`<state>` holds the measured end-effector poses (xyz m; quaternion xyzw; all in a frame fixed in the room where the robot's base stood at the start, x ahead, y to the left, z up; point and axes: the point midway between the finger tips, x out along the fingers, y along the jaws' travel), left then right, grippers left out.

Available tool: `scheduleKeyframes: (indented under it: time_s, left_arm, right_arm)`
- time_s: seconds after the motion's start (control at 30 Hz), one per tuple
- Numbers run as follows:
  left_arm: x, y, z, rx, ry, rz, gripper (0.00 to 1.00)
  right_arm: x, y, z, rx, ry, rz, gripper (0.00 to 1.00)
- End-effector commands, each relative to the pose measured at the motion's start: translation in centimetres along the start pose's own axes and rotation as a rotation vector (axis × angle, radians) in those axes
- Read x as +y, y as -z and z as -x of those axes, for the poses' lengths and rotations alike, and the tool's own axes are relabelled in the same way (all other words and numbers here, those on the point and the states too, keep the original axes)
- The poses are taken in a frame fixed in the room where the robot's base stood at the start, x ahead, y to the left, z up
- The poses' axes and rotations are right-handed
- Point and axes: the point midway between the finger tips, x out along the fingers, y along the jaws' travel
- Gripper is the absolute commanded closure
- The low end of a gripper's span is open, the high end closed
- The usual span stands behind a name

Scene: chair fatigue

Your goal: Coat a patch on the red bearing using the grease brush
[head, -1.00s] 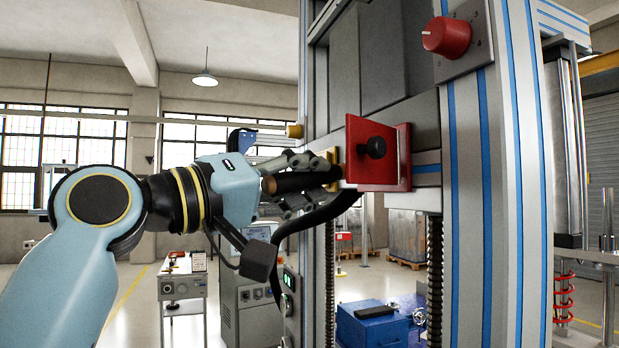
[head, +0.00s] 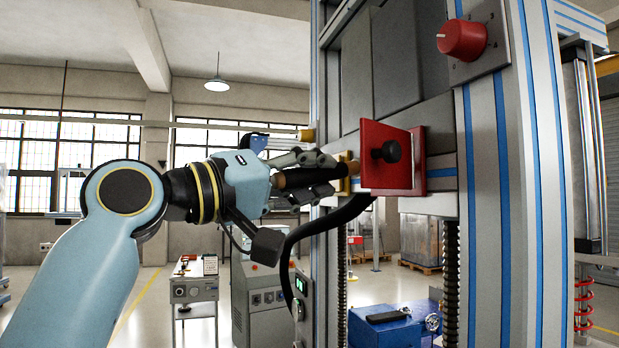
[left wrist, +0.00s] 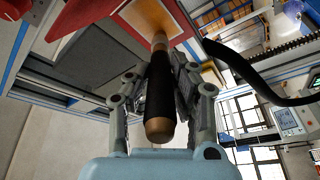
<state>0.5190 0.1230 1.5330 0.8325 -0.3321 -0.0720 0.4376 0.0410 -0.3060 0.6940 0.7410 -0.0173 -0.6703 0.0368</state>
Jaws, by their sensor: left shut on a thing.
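My left gripper (head: 325,172) is shut on the grease brush (head: 302,179), around its black handle with a copper-brown butt. The left wrist view shows the brush (left wrist: 160,95) between the fingers (left wrist: 158,80), its far end toward a brass-coloured plate (left wrist: 148,18). The red bearing (head: 376,140), a flat red block with a black knob (head: 388,151), sits on the machine just right of the gripper. It also shows in the left wrist view (left wrist: 60,28) at top left. The brush tip is close by; I cannot tell whether it touches. My right gripper is in neither view.
The tall grey machine frame (head: 505,200) with blue stripes fills the right side, with a red rotary knob (head: 462,39) above. A thick black hose (head: 325,222) curves below the gripper. A blue box (head: 390,328) and a small cart (head: 194,288) stand lower down.

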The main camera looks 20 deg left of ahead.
Motion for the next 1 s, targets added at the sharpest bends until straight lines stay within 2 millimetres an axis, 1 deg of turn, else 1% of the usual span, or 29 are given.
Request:
scheduleKeyframes:
  time_s: [0.2, 0.47, 0.73, 0.9, 1.0]
  left_arm:
    - [1.3, -1.4, 0.6, 0.001, -0.003, 0.003, 1.00]
    - [1.9, -2.2, 0.9, 0.000, -0.001, 0.002, 1.00]
    - [3.6, -4.0, 1.8, 0.002, -0.004, 0.004, 1.00]
    - [4.1, -4.6, 2.1, 0.002, -0.002, 0.005, 1.00]
    - [4.1, -4.8, 2.1, 0.000, 0.000, 0.007, 1.00]
  right_arm:
    - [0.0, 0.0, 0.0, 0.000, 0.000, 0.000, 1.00]
    - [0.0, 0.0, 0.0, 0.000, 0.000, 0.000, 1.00]
    - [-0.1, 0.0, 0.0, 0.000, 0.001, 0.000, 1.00]
    - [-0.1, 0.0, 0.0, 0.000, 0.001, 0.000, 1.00]
    - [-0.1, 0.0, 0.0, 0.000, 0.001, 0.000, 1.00]
